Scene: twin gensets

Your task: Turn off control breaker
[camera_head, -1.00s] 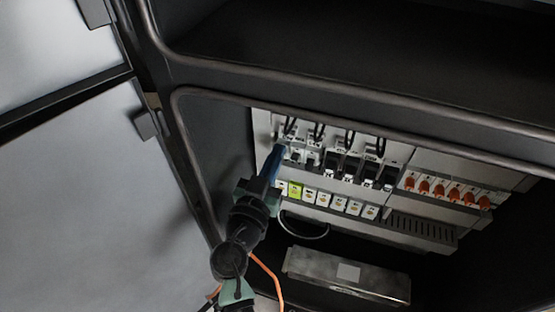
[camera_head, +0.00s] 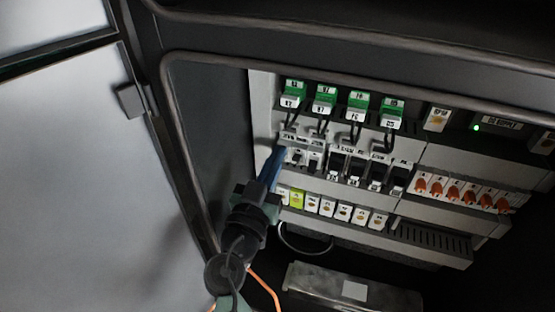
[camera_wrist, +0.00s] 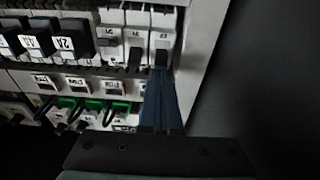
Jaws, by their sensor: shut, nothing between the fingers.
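A row of breakers runs across the panel inside the open cabinet. At its left end in the head view are narrow white breakers with small dark levers (camera_head: 314,160); at the right in the wrist view is an end white breaker (camera_wrist: 162,30). I cannot read which one is the control breaker. My gripper (camera_head: 281,151) is shut and empty, its blue fingers at the left end of the row. In the wrist view the fingertips (camera_wrist: 161,74) are at or just in front of the end breaker's dark lever (camera_wrist: 162,57); I cannot tell if they touch. The fingers hide part of this breaker.
Larger black breakers (camera_head: 355,168) continue the row. Green-topped modules (camera_head: 325,97) with black wires are above; small white and yellow-green modules (camera_head: 327,207) are below. Orange switches (camera_head: 453,192) are at the right. The cabinet side wall (camera_wrist: 204,60) is close beside the gripper.

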